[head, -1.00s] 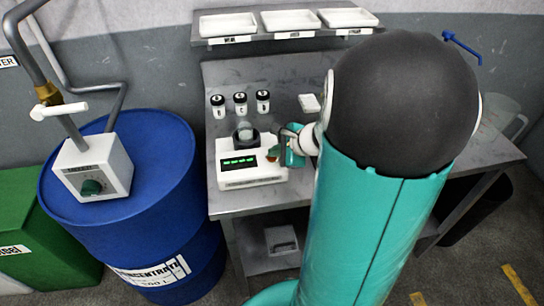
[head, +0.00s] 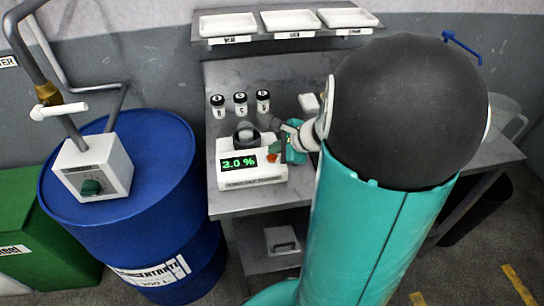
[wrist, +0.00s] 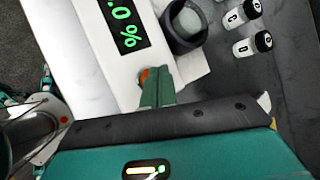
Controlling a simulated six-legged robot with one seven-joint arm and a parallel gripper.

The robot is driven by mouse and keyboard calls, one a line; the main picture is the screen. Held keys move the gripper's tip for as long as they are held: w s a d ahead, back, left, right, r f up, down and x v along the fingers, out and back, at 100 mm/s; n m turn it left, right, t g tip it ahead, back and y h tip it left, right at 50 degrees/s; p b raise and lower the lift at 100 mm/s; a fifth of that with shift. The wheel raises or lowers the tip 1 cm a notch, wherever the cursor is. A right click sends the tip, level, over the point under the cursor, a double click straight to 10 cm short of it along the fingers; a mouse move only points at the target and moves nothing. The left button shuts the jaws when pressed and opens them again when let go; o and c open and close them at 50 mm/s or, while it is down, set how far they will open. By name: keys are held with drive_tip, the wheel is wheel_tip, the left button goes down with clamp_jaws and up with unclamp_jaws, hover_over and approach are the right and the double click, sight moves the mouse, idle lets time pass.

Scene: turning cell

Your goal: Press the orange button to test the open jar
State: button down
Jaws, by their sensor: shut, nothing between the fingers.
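The white tester (head: 252,173) stands on the metal bench, its green display (head: 239,163) reading 3.0 %. The orange button (head: 271,157) is on its right side; it also shows partly in the wrist view (wrist: 143,76), behind the fingertips. A dark round holder (head: 259,138) on top has a pale round thing in it, seemingly the open jar (wrist: 188,19); its contents are unclear. My gripper (head: 286,151) is shut and empty, just right of the button. Its teal fingers (wrist: 157,88) sit together beside the button. I cannot tell whether they touch it.
Several small white jars with dark lids, among them one (head: 240,104), stand behind the tester. A shelf with white trays (head: 289,22) hangs above. A blue drum (head: 135,215) stands left of the bench. The bench surface behind the jars (head: 250,75) is clear.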

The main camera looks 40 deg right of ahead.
sight(276, 159)
drive_tip(key=shift+r, duration=2.5)
drive_tip(key=s+a+r+n+g+h, duration=0.1)
drive_tip(key=s+a+r+n, duration=0.1)
drive_tip(key=s+a+n, duration=0.2)
drive_tip(key=s+a+r+n+g, duration=0.1)
drive_tip(key=s+a+r+n, duration=0.2)
drive_tip(key=a+n, duration=0.7)
drive_tip(key=s+a+r+n+g+h, duration=0.1)
drive_tip(key=s+a+r+n, duration=0.2)
drive_tip(key=s+a+n, duration=0.3)
drive_tip(key=a+n, duration=0.1)
drive_tip(key=n, duration=0.2)
drive_tip(key=shift+s+a+n+h, duration=0.2)
drive_tip(key=shift+n+h, duration=0.1)
drive_tip(key=shift+n, duration=0.1)
drive_tip(key=shift+s+d, duration=0.1)
